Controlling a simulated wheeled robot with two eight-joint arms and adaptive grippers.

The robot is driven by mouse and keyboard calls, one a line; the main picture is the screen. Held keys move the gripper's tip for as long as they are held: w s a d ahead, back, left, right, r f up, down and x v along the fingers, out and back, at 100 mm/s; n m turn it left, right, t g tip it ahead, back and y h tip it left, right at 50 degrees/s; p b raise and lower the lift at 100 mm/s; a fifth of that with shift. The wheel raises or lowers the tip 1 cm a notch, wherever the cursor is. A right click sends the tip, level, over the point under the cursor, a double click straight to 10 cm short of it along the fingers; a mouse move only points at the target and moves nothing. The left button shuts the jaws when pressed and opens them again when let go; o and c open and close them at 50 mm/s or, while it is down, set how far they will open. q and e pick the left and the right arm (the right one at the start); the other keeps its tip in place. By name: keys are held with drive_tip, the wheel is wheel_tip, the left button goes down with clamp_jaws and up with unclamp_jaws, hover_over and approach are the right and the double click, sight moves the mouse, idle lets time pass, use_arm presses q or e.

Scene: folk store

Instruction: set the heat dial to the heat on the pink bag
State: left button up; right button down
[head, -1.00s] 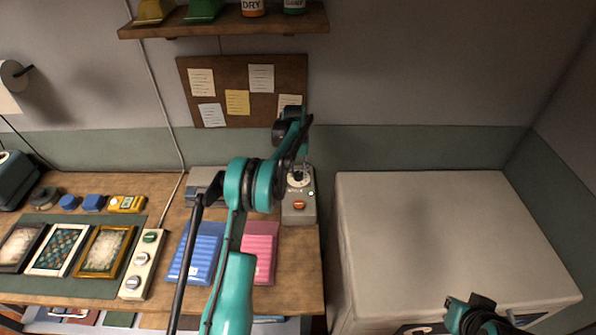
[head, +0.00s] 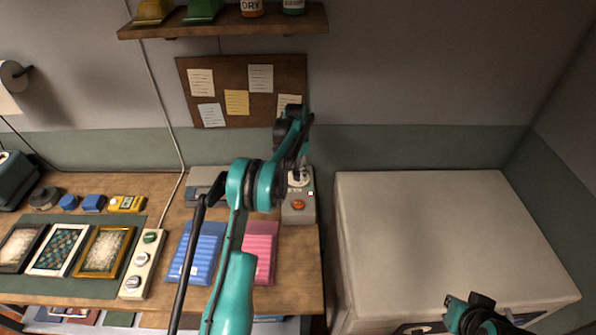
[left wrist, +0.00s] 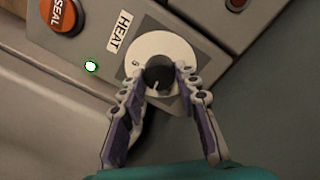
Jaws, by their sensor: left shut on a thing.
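The heat dial (left wrist: 142,58) has a round white face and a dark knob (left wrist: 159,73), next to a label reading HEAT. In the left wrist view my left gripper (left wrist: 160,78) is shut on the knob, one finger on each side. In the head view my left gripper (head: 301,165) is at the dial on the grey sealer box (head: 298,213), partly hiding its face. The pink bag (head: 261,247) lies on the wooden table, partly behind my left arm. Any heat marking on it is too small to read.
An orange-red SEAL button (left wrist: 64,14) and a lit green lamp (left wrist: 91,66) sit near the dial. A blue bag (head: 207,247) lies left of the pink one. A white cabinet (head: 440,230) stands to the right, its top clear.

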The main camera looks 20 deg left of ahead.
sight(297, 172)
idle(0.3)
use_arm(q)
drive_tip(key=o, duration=1.2)
drive_tip(key=shift+c, duration=0.2)
wheel_tip(297, 172, up, 12)
drive_tip(key=shift+w+a, duration=0.15)
drive_tip(key=shift+a, duration=0.15)
drive_tip(key=shift+f, duration=0.1)
